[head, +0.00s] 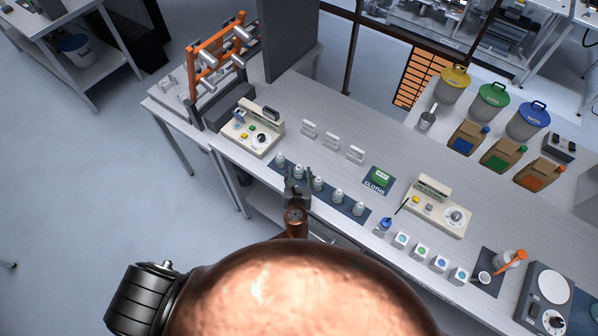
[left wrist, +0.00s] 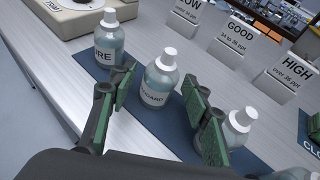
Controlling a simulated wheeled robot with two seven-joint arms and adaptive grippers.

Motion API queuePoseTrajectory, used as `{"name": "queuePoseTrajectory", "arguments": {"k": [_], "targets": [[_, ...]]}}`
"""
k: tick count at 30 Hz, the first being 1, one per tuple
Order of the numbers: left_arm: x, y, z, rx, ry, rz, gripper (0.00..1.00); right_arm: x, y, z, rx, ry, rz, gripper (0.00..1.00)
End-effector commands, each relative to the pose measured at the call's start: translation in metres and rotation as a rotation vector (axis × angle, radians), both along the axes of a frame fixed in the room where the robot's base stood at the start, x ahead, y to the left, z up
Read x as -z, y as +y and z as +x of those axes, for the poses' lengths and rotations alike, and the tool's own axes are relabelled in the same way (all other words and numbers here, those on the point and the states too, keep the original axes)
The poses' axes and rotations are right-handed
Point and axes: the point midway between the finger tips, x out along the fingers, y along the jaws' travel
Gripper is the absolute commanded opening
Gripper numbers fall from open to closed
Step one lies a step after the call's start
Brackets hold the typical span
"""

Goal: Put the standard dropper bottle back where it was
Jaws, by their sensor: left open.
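The standard dropper bottle (left wrist: 158,88) is clear with a white cap and a label ending in "NDARD". It stands upright on the dark blue mat (left wrist: 278,165) in the left wrist view. My left gripper (left wrist: 163,98) is open, with one green-padded finger on each side of the bottle; I cannot tell whether either touches it. In the head view my left gripper (head: 298,185) covers that place in the bottle row, so the bottle is mostly hidden there. My right gripper is not in view.
LOW, GOOD and HIGH signs (head: 332,141) stand behind the mat.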

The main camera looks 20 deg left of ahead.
Motion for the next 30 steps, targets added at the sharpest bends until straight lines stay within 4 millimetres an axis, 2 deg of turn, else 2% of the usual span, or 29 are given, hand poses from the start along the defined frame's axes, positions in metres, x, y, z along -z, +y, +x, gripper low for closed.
{"name": "queuePoseTrajectory", "arguments": {"k": [9,15,21,30], "targets": [[-0.024,-0.014,-0.06,0.0,0.001,-0.003,0.44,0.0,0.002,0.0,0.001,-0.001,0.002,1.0],[-0.037,-0.021,-0.088,0.0,0.001,-0.001,0.44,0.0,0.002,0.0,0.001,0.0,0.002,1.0],[-0.042,-0.024,-0.098,0.0,-0.001,0.0,0.44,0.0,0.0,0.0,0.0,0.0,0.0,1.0],[-0.042,-0.023,-0.099,-0.002,0.0,-0.003,0.44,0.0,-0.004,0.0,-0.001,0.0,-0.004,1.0]]}}
